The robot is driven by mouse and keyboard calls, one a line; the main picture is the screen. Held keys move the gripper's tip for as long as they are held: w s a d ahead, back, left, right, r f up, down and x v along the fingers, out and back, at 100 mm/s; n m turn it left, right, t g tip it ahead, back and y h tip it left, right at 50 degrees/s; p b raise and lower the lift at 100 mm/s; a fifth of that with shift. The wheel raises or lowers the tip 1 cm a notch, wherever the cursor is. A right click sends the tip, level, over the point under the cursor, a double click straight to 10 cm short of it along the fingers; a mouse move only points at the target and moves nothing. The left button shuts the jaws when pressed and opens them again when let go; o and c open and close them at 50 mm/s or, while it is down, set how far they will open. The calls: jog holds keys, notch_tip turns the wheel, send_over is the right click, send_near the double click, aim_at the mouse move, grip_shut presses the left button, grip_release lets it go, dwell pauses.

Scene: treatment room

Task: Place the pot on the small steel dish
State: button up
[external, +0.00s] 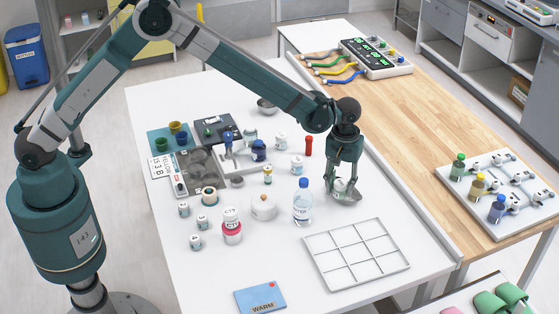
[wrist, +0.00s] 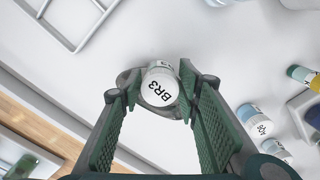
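A small white pot marked BR3 (wrist: 159,91) sits between the fingertips of my gripper (wrist: 160,92) in the wrist view. The fingers lie close against both of its sides, and my gripper looks shut on it. In the external view the pot (external: 343,185) shows low between the fingers of my gripper (external: 344,182), which points down. The small steel dish (external: 351,197) is directly under it; its grey rim also shows behind the pot in the wrist view (wrist: 124,78). Whether the pot's base touches the dish is hidden.
A clear bottle with a blue cap (external: 302,203) stands left of my gripper. A white wire rack (external: 357,256) lies in front. A raised table edge (external: 388,186) runs along the right.

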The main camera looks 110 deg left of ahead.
aim_at(341, 183)
jog(key=shift+o, duration=0.6)
jog(key=shift+r, duration=0.1)
jog(key=shift+r+p, duration=0.6)
jog(key=shift+r, duration=0.05)
notch_tip(341, 183, up, 12)
jog(key=shift+f, duration=0.15)
dwell(0.3)
